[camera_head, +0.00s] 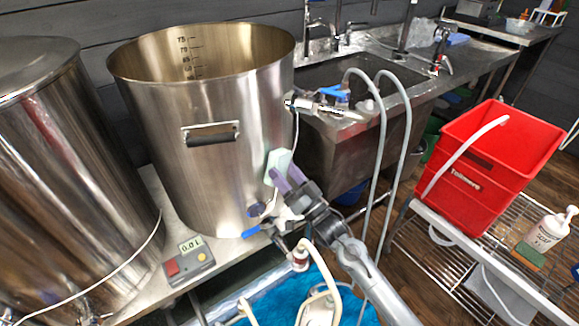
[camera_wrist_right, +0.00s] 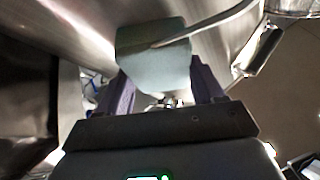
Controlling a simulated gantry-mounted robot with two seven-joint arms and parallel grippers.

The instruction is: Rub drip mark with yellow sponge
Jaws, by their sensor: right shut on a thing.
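My right gripper (camera_head: 283,182) is shut on a pale grey-green block (camera_head: 277,163), at the right side of the open steel kettle (camera_head: 215,130). The block also shows in the right wrist view (camera_wrist_right: 152,70), between my purple fingertips (camera_wrist_right: 158,88). No yellow shows on it, so I cannot tell whether it is the yellow sponge. It is close to the kettle wall; I cannot tell whether it touches. I cannot make out a drip mark on the kettle. A green-and-orange sponge (camera_head: 529,256) lies on the wire rack at right. My left gripper is not in view.
A thin hose crosses in front of the block in the wrist view (camera_wrist_right: 205,35). A valve (camera_head: 300,104) sticks out of the kettle, and pale hoses (camera_head: 381,150) hang beside it. A scale (camera_head: 188,262) sits at its foot. A red crate (camera_head: 495,165) and soap bottle (camera_head: 547,232) stand at right.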

